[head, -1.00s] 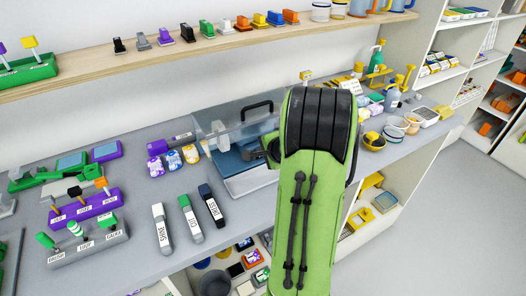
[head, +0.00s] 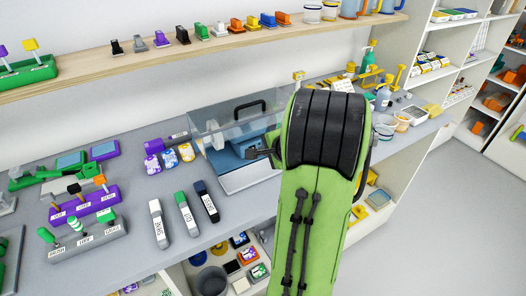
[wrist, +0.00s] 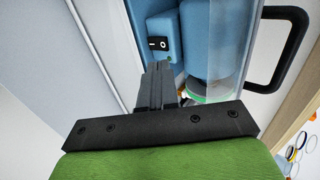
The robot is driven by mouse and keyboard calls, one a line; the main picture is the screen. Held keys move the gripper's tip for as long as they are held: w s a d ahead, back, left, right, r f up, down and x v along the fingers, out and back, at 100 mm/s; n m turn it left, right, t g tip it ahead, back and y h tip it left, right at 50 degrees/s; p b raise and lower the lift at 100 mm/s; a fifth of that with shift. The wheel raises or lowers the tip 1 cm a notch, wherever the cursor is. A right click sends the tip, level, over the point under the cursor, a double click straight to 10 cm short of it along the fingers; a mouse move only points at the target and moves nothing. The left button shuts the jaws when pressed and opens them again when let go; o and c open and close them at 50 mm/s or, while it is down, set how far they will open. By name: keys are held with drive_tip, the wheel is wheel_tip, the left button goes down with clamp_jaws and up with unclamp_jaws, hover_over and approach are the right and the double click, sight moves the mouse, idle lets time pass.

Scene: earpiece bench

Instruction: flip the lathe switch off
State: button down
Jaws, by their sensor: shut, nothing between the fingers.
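The lathe (head: 238,137) is a blue machine on the grey bench, under a clear cover with a black handle (head: 250,108). In the wrist view its blue body (wrist: 158,25) carries a black rocker switch (wrist: 159,44) with white marks. A small green dot sits just below the switch. My gripper (wrist: 157,66) is shut and empty, its fingertips just below the switch in the picture. I cannot tell whether they touch the lathe. In the head view my gripper (head: 262,153) reaches left toward the lathe's right end. The switch is not visible there.
The clear cover's edge and black handle (wrist: 286,50) stand right of my fingers in the wrist view. A purple switch block (head: 88,207) and a grey one (head: 85,243) sit at left. A shelf (head: 160,62) runs above.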

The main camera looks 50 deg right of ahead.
drive_tip(key=r+v, duration=0.1)
drive_tip(key=v, duration=0.5)
drive_tip(key=shift+w+p, duration=0.35)
drive_tip(key=shift+p, duration=0.05)
drive_tip(key=shift+d, duration=0.1)
drive_tip(key=s+a+r+n+g+y, duration=0.1)
drive_tip(key=a+r+n+y, duration=0.15)
drive_tip(key=a+n, duration=0.7)
drive_tip(key=s+a+r+n+g+y, duration=0.1)
drive_tip(key=s+a+r+n+g, duration=0.2)
drive_tip(key=a, duration=1.1)
drive_tip(key=s+a+n+p, duration=0.1)
drive_tip(key=s+a+n, duration=0.4)
drive_tip(key=s+n, duration=0.4)
drive_tip(key=shift+s+a+f, duration=0.25)
drive_tip(key=shift+s+a, duration=0.1)
drive_tip(key=shift+h, duration=0.25)
